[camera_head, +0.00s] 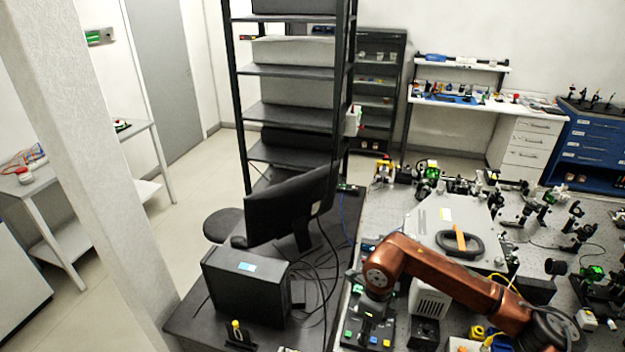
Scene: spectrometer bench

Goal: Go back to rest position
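My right arm, copper-brown, comes in from the lower right and bends over the optical bench (380,220). Its wrist turns downward at the left end of the arm. My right gripper (372,318) points down just above or at a dark panel with coloured buttons (352,335) near the bench's left edge. The fingers are small and dark against the panel, so whether they are open, shut or touching it cannot be told. My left gripper is not in view.
A light grey box (425,220) with a black ring and orange strip stands behind the arm. Several optical mounts crowd the bench to the right. A monitor (290,207) and black computer case (245,285) stand on a dark desk at left. A tall shelf rises behind.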

